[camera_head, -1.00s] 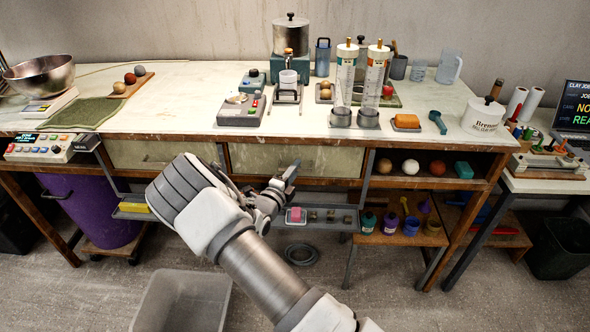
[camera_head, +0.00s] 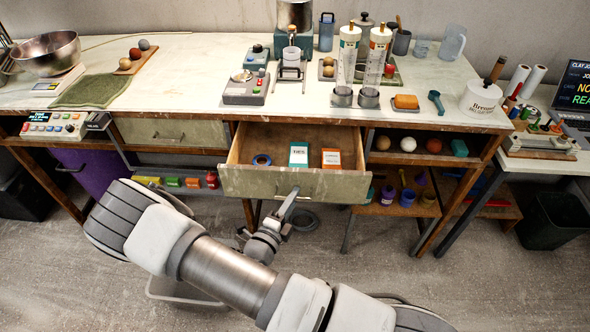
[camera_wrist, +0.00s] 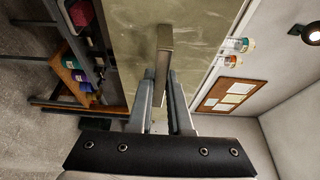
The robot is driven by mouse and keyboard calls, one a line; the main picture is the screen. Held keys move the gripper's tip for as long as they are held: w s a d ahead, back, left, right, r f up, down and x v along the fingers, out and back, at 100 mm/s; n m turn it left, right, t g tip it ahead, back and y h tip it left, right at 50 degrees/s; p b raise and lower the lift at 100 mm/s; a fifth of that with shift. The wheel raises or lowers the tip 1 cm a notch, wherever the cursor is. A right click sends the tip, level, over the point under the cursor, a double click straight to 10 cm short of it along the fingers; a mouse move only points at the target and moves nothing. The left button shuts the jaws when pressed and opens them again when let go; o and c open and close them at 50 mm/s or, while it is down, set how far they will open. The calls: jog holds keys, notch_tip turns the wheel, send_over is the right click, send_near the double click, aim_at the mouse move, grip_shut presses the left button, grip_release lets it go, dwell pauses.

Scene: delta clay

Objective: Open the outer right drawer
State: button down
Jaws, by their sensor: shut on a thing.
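The right drawer (camera_head: 295,184) under the bench stands pulled out, its inside open to view. My gripper (camera_head: 290,200) is at the middle of the drawer front. In the wrist view my gripper (camera_wrist: 164,85) has its two fingers closed around the drawer's bar handle (camera_wrist: 165,45). The drawer front (camera_wrist: 195,30) fills the middle of that view.
The left drawer (camera_head: 172,132) is shut. Below right are a shelf with bottles (camera_head: 388,195) and a small wooden stool-like stand. Open floor (camera_head: 450,290) lies in front of the bench.

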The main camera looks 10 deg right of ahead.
jog(key=s+a+p, duration=0.1)
jog(key=s+a, duration=0.2)
jog(key=s, duration=0.8)
jog(key=shift+s, duration=0.4)
jog(key=c, duration=0.8)
grip_release()
jog(key=shift+c, duration=0.2)
jog(key=v, duration=1.7)
jog(key=shift+a, duration=0.15)
jog(key=shift+s+r, duration=0.1)
